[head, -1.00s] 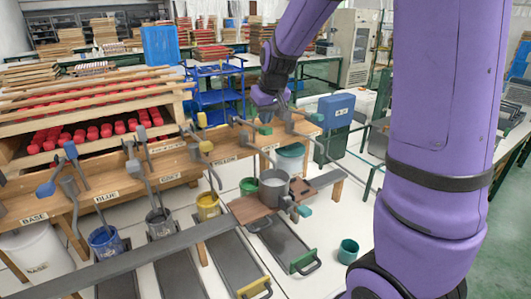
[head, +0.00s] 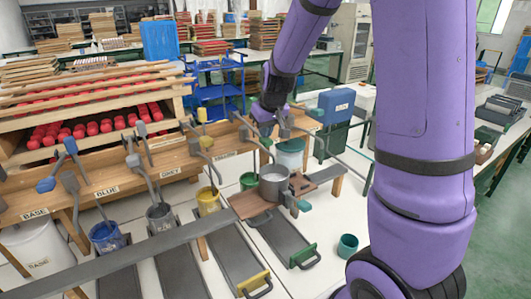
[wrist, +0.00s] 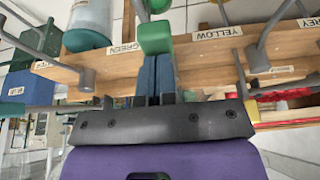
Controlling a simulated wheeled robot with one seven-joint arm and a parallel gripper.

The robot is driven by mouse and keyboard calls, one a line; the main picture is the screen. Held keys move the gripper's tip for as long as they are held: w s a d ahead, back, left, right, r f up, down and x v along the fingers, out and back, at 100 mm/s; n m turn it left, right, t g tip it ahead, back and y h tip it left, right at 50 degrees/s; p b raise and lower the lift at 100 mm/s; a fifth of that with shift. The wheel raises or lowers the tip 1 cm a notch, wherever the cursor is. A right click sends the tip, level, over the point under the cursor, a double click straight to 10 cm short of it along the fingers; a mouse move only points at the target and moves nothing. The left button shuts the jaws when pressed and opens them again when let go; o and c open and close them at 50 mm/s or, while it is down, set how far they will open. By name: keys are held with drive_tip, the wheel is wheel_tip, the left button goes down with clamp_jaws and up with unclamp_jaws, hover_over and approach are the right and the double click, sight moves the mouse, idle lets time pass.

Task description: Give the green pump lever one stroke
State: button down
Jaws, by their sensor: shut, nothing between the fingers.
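The green pump lever ends in a green block (wrist: 154,38), beside the GREEN label on the wooden beam in the wrist view. My gripper (wrist: 155,62) is shut and empty. Its blue fingertips sit right at the near edge of the green block, apparently touching it. In the head view my gripper (head: 266,124) is at the beam, and the green lever end (head: 266,142) shows just below it, partly hidden.
The yellow lever (head: 207,142) is just left, and a teal-ended lever (head: 317,112) just right. A tray with a green handle (head: 303,255) and a teal cup (head: 348,246) lie in front.

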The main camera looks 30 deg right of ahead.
drive_tip(key=shift+f, duration=1.5)
wheel_tip(320, 180, up, 11)
drive_tip(key=shift+r, duration=0.1)
idle(0.5)
drive_tip(key=s+a+r, duration=0.2)
drive_tip(key=s, duration=0.8)
drive_tip(key=s+a+r, duration=0.3)
drive_tip(key=s, duration=0.6)
drive_tip(key=s+a+r+t, duration=0.1)
drive_tip(key=s+a+r, duration=0.1)
drive_tip(key=s, duration=0.8)
drive_tip(key=shift+s+a+r, duration=0.35)
drive_tip(key=shift+a, duration=0.05)
